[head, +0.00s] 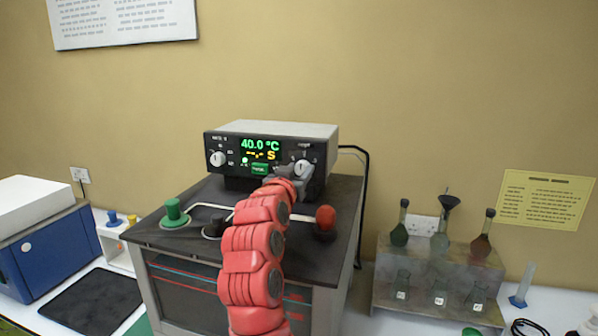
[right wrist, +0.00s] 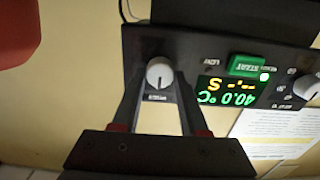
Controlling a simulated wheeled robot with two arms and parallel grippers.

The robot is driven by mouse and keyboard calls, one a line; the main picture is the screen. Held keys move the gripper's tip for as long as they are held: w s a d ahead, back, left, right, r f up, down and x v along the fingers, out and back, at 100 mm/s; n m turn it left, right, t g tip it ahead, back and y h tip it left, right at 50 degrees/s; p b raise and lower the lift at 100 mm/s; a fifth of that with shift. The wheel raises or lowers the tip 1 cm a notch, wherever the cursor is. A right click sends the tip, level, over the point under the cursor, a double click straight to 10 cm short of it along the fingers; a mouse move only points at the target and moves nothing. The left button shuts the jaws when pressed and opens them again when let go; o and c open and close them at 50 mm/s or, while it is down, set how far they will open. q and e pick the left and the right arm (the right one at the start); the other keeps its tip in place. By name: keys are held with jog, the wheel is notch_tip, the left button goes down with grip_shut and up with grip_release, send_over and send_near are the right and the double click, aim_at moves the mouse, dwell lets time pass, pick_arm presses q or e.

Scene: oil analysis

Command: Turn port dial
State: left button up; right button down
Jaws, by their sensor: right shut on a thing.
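A control unit (head: 270,132) with a black front panel stands on the dark bench top. Its display (head: 259,148) reads 40.0 °C in green, with dashes and an S below. The panel has a white left dial (head: 217,159) and a white right dial (head: 303,168). My right gripper (head: 291,181) reaches the right side of the panel. In the right wrist view, the view is upside down and the gripper (right wrist: 159,84) has its fingers on both sides of the right dial (right wrist: 160,73), shut on it. Which dial is the port dial cannot be read. My left gripper is not in view.
A green knob (head: 174,213) and a red knob (head: 325,221) stand on the bench top, either side of my right arm. A rack (head: 437,272) with several flasks stands at the right. A blue and white box (head: 42,240) sits at the left.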

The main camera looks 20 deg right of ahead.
jog(key=shift+f+n+b, duration=0.15)
jog(key=shift+n+b, duration=0.25)
jog(key=shift+b, duration=0.25)
jog(key=n+b, duration=0.9)
jog(key=b, duration=0.3)
jog(key=shift+a+f, duration=0.1)
jog(key=shift+f, duration=0.05)
jog(key=shift+w+r+n+b, duration=0.1)
jog(key=shift+r+n+b, duration=0.1)
jog(key=shift+n+b, duration=1.05)
jog(key=shift+c, duration=2.2)
grip_release()
jog(key=shift+a, duration=0.1)
